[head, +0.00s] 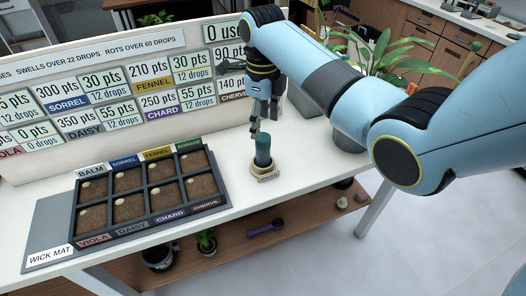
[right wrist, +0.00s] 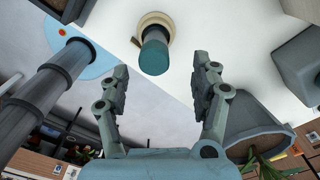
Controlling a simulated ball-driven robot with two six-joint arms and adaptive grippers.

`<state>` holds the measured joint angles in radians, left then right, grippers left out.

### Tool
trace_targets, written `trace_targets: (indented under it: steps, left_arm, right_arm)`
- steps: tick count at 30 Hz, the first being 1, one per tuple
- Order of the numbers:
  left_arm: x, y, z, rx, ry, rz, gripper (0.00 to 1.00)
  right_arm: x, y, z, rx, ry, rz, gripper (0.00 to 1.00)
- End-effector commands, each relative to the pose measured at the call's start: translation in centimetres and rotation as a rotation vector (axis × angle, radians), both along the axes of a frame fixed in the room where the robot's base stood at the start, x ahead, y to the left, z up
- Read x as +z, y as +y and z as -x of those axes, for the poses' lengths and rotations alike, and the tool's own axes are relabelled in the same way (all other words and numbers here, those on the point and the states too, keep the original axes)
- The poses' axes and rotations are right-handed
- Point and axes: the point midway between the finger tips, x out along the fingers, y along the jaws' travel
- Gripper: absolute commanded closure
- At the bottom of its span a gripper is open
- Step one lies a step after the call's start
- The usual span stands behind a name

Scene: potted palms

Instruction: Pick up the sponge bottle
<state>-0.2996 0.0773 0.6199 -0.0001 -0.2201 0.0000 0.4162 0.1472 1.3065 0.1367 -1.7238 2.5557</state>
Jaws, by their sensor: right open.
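My right gripper (head: 264,117) is open just above the bottle, fingers pointing down. In the right wrist view the bottle (right wrist: 154,55) shows between and beyond the two spread fingers (right wrist: 160,68), with nothing held. I cannot tell whether a finger touches its top. My left gripper is not in view.
A dark tray (head: 140,196) of soil cells lies on a grey mat left of the bottle. A score board (head: 110,90) stands behind it. Potted palms (head: 375,60) are at the back right, behind my arm. A lower wooden shelf (head: 290,225) holds small pots and a purple scoop.

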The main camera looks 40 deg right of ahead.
Motion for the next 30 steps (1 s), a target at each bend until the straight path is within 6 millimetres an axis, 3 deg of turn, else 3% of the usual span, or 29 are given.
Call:
trace_targets:
  steps: [3, 11, 19, 29, 30]
  left_arm:
    - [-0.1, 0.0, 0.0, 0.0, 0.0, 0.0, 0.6]
    - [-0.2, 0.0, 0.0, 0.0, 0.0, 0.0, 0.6]
    - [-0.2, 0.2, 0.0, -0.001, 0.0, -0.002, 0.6]
    - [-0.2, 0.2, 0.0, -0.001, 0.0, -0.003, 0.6]
    - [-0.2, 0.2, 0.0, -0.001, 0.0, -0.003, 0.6]
  right_arm:
    - [-2.3, 0.1, 0.2, -0.002, 0.005, 0.0, 0.36]
    - [-4.8, 0.1, 0.2, 0.001, 0.001, 0.0, 0.36]
    - [-8.8, 0.4, 0.8, 0.002, 0.001, 0.0, 0.36]
    - [-9.7, 0.4, 0.8, 0.003, -0.001, 0.001, 0.36]
    - [-9.7, 0.4, 0.8, 0.003, -0.001, 0.001, 0.41]
